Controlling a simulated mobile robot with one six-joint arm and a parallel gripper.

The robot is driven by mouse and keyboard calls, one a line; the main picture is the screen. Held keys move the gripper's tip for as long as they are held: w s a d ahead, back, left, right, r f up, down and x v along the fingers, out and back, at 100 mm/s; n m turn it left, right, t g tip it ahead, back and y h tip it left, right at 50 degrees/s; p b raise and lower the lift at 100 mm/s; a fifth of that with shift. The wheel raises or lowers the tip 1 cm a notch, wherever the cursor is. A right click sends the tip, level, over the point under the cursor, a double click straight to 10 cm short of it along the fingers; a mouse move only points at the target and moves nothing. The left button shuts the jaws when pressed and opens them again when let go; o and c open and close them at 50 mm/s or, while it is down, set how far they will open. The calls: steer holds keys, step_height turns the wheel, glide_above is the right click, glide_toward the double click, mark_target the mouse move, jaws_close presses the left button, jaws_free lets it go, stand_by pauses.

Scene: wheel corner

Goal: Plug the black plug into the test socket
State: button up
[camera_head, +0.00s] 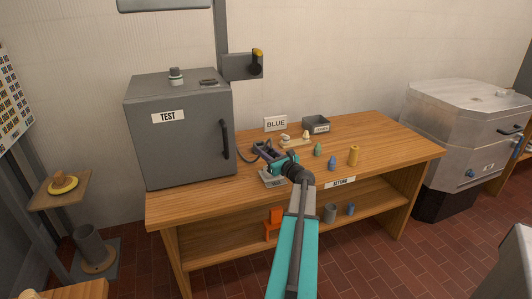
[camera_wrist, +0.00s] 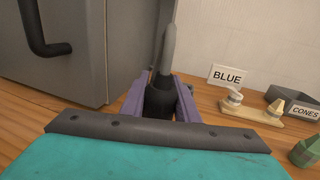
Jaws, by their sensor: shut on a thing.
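My gripper (camera_head: 266,153) is over the left part of the wooden bench, just right of the grey TEST cabinet (camera_head: 180,135). In the wrist view, its purple fingers (camera_wrist: 160,92) are shut on the black plug (camera_wrist: 160,101). A grey cable (camera_wrist: 168,45) rises from the plug. In the head view the plug is mostly hidden by the gripper, and a dark cable (camera_head: 247,158) loops to its left. A grey box (camera_head: 238,67) with a black and yellow part is on the post above the cabinet's right side. I cannot tell whether it is the test socket.
The cabinet's door handle (camera_head: 225,140) juts out left of my gripper. A BLUE sign (camera_head: 275,123), a small wooden rack (camera_head: 295,143), a CONES tray (camera_head: 316,124) and several coloured pieces stand to the right. The bench's right end (camera_head: 400,148) is clear.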

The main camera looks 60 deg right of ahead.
steer(key=shift+f+b, duration=1.05)
steer(key=o, duration=1.2)
steer(key=shift+c, duration=0.2)
steer(key=shift+s, duration=0.1)
steer(key=b+v, duration=0.1)
steer(key=v, duration=1.2)
steer(key=shift+s+a, duration=0.15)
steer(key=shift+s, duration=0.1)
steer(key=shift+s, duration=0.2)
